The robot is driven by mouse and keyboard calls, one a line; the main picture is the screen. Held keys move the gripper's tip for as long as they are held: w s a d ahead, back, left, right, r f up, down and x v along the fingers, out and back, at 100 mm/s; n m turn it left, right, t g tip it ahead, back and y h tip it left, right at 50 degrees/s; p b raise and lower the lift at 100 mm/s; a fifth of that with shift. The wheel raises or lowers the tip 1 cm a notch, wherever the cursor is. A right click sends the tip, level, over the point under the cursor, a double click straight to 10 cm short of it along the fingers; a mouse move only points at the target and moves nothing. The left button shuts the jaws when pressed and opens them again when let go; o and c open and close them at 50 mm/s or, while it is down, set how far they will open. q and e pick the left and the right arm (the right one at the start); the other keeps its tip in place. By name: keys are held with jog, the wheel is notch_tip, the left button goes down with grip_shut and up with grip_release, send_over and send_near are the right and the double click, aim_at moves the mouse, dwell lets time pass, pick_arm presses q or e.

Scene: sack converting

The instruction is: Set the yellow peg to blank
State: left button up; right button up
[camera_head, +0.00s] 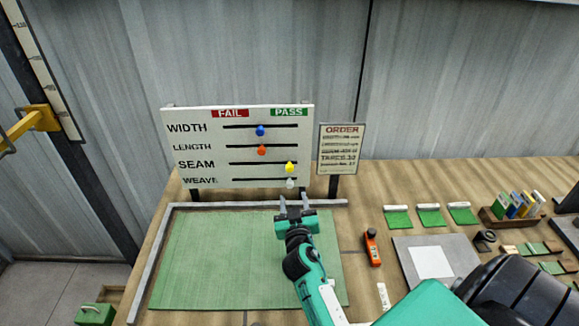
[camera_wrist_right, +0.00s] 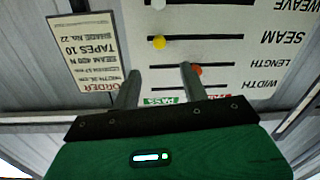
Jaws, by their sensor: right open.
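The white board (camera_head: 200,168) stands upright at the back of the table, with slotted rows for width, length, seam and weave under FAIL and PASS labels. The yellow peg (camera_head: 290,168) is in the seam row, under PASS. My right gripper (camera_head: 294,199) is open and empty, just in front of the board's lower right part. In the right wrist view, which shows the board upside down, the yellow peg (camera_wrist_right: 159,42) appears beyond the gap between the fingertips (camera_wrist_right: 158,74), apart from them. My left gripper is not in view.
The blue peg (camera_head: 260,130) and orange peg (camera_head: 262,149) sit mid-slot; the white peg (camera_head: 290,183) is below the yellow one. An order card (camera_head: 341,143) stands right of the board. A green mat (camera_head: 210,260) lies in front; an orange tool (camera_head: 372,247) lies right.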

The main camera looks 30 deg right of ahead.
aim_at(290, 170)
jog(key=p+x, duration=0.1)
jog(key=x, duration=0.5)
jog(key=p+x, duration=0.2)
jog(key=x, duration=0.4)
jog(key=shift+d+r, duration=0.1)
jog(key=shift+r, duration=0.1)
jog(key=shift+w+d+p, duration=0.15)
jog(key=shift+w+p, duration=0.05)
jog(key=shift+p, duration=0.1)
jog(key=shift+w+d+f, duration=0.1)
jog(key=shift+w, duration=0.05)
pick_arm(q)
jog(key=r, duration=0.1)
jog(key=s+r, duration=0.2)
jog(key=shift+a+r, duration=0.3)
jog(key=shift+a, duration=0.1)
pick_arm(e)
grip_shut()
